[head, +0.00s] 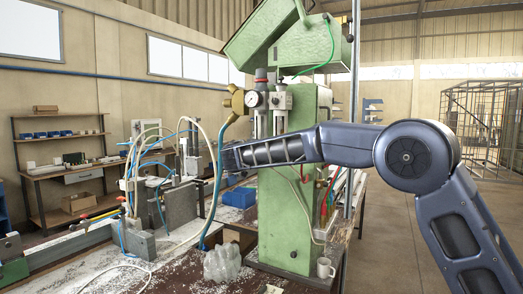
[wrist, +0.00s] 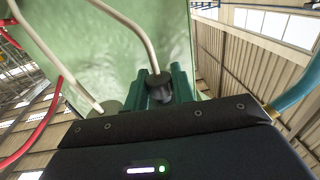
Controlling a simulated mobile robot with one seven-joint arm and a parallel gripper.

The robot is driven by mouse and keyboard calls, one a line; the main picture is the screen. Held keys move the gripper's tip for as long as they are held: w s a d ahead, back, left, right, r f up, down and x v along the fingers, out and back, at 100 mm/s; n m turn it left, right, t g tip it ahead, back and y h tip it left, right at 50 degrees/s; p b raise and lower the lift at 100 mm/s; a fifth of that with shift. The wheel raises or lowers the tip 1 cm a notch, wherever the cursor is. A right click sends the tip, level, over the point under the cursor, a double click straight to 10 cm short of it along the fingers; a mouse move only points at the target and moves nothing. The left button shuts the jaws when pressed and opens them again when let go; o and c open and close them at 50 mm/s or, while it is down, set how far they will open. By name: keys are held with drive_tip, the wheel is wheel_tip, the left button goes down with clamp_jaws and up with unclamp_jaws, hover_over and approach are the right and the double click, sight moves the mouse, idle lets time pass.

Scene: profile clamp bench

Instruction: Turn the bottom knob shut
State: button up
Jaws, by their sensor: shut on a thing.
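The bottom knob appears to be the dark round piece (wrist: 160,81) in the wrist view, where a pale hose meets it in front of the green machine. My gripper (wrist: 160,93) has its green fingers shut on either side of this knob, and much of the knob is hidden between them. In the head view my forearm reaches left across the green machine (head: 288,215). The knob cannot be made out in the head view. How far it is turned cannot be told.
A pressure gauge (head: 254,99) and brass fitting (head: 236,101) sit above my forearm. A blue hose (head: 215,190) hangs close by, and a red hose (wrist: 38,132) runs at left in the wrist view.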

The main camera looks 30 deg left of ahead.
drive_tip(key=n+y, duration=0.2)
drive_tip(key=y, duration=0.1)
drive_tip(key=shift+w+d+r+g, duration=0.1)
drive_tip(key=shift+g, duration=0.2)
drive_tip(key=shift+n+g+y, duration=0.4)
drive_tip(key=shift+n+y, duration=0.3)
drive_tip(key=shift+y, duration=0.4)
drive_tip(key=o, duration=1)
drive_tip(key=shift+c, duration=0.2)
drive_tip(key=shift+s, duration=0.2)
drive_tip(key=v, duration=1)
drive_tip(key=shift+s, duration=0.25)
